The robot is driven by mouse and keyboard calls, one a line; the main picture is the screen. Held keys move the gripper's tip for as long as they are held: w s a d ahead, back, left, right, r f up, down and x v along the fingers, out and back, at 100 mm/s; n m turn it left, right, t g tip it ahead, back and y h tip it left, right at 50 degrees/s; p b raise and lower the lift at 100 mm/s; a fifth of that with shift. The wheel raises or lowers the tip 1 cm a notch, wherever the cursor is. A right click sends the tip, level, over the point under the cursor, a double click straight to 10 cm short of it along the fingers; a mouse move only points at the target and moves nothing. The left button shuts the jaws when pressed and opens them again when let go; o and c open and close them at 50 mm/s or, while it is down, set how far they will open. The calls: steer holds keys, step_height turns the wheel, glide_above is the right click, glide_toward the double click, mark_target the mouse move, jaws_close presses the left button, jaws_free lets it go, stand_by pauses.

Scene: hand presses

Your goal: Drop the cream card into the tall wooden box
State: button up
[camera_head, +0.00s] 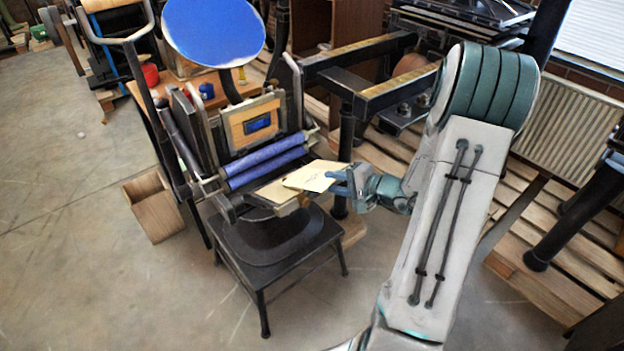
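The cream card (312,176) is a pale flat sheet, slightly tilted, above the front of the hand press. My gripper (338,182) is at the card's right edge, and its blue fingers appear shut on it. The fingertips are small in this view and partly merge with the card's edge. The tall wooden box (157,216) stands on the floor to the left of the press, open at the top. The card and my gripper are well to the right of the box and higher than it.
The hand press (262,228), with blue rollers (265,160) and a round blue disc (213,30), stands on a black stool between my gripper and the box. A tan board (272,190) lies below the card. Wooden pallets are at right. The floor at left is clear.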

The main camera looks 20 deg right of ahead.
jaws_close()
steer(key=shift+s+d+r, duration=0.1)
steer(key=s+d+r+p, duration=0.2)
steer(key=s+d+r, duration=0.1)
steer(key=s+r, duration=0.1)
steer(key=shift+s+r, duration=0.25)
steer(key=shift+r, duration=0.25)
stand_by(0.5)
steer(key=shift+r, duration=0.1)
